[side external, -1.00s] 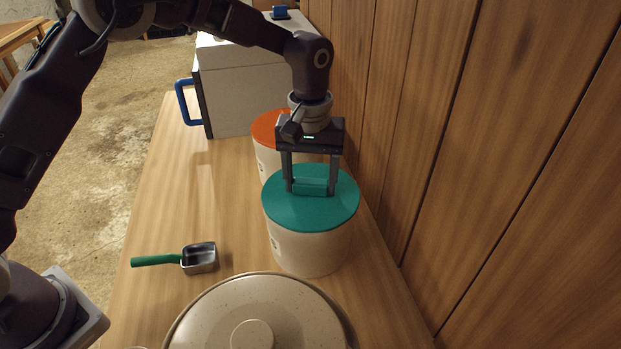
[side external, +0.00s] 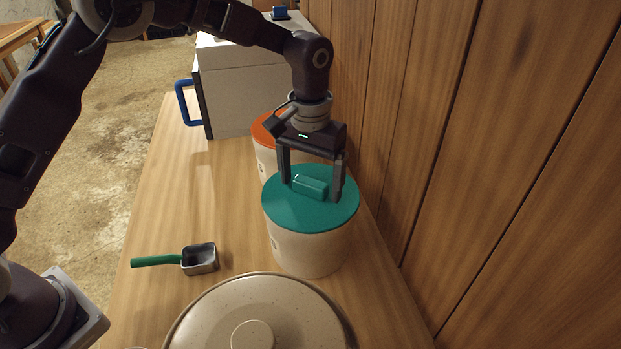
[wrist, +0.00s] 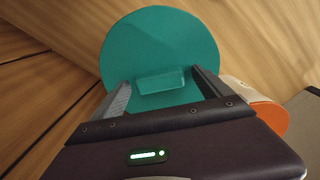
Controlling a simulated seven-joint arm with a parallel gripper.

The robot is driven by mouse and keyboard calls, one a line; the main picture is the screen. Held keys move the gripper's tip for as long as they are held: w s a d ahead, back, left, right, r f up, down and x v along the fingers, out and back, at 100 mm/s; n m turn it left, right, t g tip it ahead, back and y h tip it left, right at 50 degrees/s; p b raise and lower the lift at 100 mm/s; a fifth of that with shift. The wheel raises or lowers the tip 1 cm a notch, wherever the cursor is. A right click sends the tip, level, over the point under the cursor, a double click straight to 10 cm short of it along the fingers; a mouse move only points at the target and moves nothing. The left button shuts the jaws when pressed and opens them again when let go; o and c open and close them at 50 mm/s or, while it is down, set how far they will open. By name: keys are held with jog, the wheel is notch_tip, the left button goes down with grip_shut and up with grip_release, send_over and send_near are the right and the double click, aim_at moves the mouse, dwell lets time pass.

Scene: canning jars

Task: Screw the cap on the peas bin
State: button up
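A teal round cap (side external: 305,216) with a raised bar handle (side external: 310,187) sits on a cream bin (side external: 312,252) near the wall. The bin's label is mostly turned away and I cannot read it. My gripper (side external: 312,189) points down over the cap, with one finger past each end of the handle. In the wrist view the teal cap (wrist: 160,42) lies below my gripper (wrist: 163,88), and gaps show between the fingers and the handle (wrist: 160,80). My gripper is open and holds nothing. I cannot tell how tightly the cap sits.
An orange-capped bin (side external: 264,130) stands close behind. A white box with a blue handle (side external: 186,102) is at the back. A metal scoop (side external: 200,258) lies left, and a large speckled lid (side external: 215,310) is in front. The wood wall (side external: 480,150) is close on the right.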

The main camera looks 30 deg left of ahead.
aim_at(310, 181)
notch_tip(310, 181, up, 7)
jog(key=shift+r, duration=0.1)
jog(key=s+a+r+t, duration=0.2)
jog(key=s+a+r, duration=0.6)
jog(key=s+r, duration=0.3)
jog(key=s+a+f+t, duration=0.1)
jog(key=s+a, duration=0.1)
jog(key=s, duration=0.7)
jog(key=s+a+f+t, duration=0.1)
jog(key=s+a+t, duration=0.1)
jog(key=s, duration=0.8)
jog(key=shift+a+f+m+t, duration=0.3)
jog(key=shift+a+f+m, duration=0.1)
jog(key=shift+a, duration=0.15)
jog(key=shift+s, duration=0.1)
